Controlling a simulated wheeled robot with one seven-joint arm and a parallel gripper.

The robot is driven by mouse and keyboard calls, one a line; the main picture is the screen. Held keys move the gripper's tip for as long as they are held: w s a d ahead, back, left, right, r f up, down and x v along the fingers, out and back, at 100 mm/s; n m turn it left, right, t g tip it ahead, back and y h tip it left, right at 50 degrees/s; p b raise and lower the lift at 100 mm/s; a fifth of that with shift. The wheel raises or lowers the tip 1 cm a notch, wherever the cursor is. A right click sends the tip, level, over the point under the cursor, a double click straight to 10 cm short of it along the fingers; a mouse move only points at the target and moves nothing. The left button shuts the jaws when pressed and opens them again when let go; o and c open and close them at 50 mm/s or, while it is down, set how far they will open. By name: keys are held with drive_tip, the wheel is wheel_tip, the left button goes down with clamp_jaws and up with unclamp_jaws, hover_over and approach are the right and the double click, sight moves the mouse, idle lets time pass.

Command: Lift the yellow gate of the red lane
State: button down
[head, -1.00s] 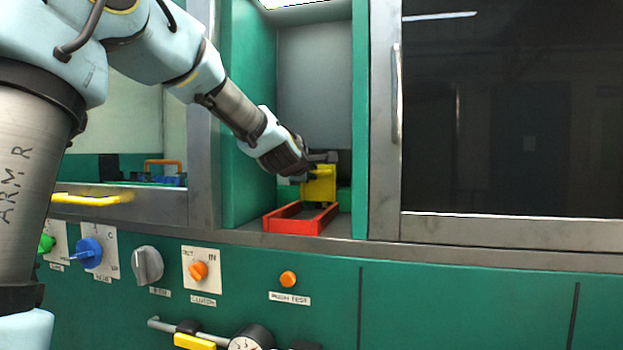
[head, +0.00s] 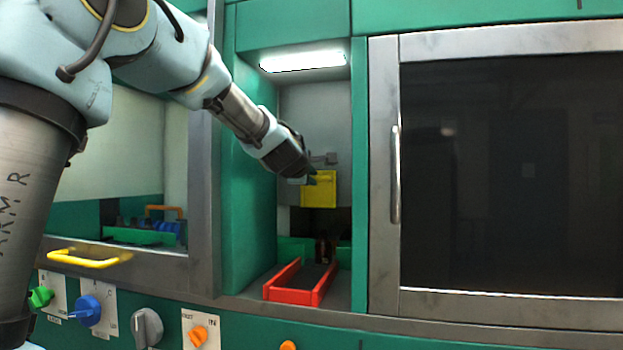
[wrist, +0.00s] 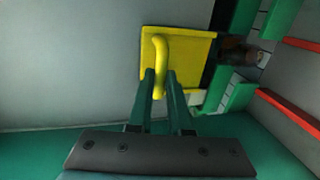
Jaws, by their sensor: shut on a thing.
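The yellow gate (head: 319,194) is a flat yellow plate in the back of the lit bay, standing well above the red lane (head: 287,281). A dark opening lies below the gate, and a dark amber bottle (head: 322,250) stands there at the back end of the lane. My gripper (head: 311,178) is at the top left of the gate. In the wrist view, my gripper (wrist: 161,84) has its two green fingers shut on the gate's curved yellow handle (wrist: 161,55). The wrist view also shows the gate plate (wrist: 195,55) and a red lane wall (wrist: 291,109).
Green walls (head: 250,180) close in the bay at both sides, and a lamp (head: 303,61) is at its top. A dark-windowed door (head: 510,170) is on the right. Knobs (head: 88,310) and a yellow handle (head: 88,259) are at lower left.

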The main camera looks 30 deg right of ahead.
drive_tip(key=shift+r, duration=0.4)
drive_tip(key=c, duration=1.1)
unclamp_jaws()
drive_tip(key=shift+o, duration=1.2)
drive_tip(key=shift+f, duration=0.15)
drive_tip(key=b+v, duration=0.5)
drive_tip(key=v, duration=0.6)
drive_tip(key=shift+d+f, duration=0.1)
